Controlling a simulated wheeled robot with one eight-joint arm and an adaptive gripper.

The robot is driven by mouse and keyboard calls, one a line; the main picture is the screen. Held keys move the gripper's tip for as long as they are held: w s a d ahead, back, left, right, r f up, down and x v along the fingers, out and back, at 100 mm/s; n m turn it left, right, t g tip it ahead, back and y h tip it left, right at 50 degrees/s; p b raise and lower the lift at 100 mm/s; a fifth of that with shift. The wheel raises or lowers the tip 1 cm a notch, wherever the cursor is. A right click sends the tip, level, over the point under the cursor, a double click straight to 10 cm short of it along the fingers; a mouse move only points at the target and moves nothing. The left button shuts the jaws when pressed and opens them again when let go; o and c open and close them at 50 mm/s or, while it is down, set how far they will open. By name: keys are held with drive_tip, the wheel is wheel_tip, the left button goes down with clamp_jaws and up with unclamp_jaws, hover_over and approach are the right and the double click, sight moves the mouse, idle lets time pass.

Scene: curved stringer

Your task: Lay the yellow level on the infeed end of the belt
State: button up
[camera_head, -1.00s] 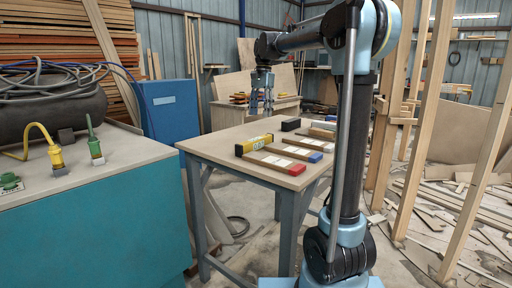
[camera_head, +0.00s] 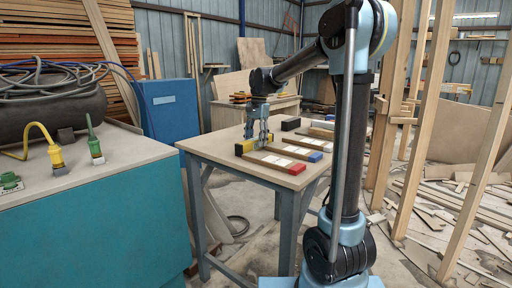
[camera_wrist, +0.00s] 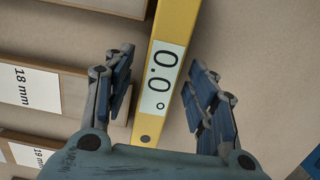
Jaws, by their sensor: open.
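The yellow level (camera_head: 241,150) lies on the workbench near its left side, partly hidden by my gripper (camera_head: 258,137). I cannot make out the belt in these frames.
Wooden pieces with red (camera_head: 297,169) and blue (camera_head: 314,157) ends and size labels lie beside the level on the workbench (camera_head: 213,147). A dark block (camera_head: 291,124) sits farther back. A teal cabinet (camera_head: 95,225) stands at left.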

sight(256, 138)
drive_tip(key=shift+f, duration=0.65)
drive_tip(key=shift+c, duration=0.6)
clamp_jaws()
wheel_tip(256, 138, up, 10)
drive_tip(key=shift+r, duration=0.1)
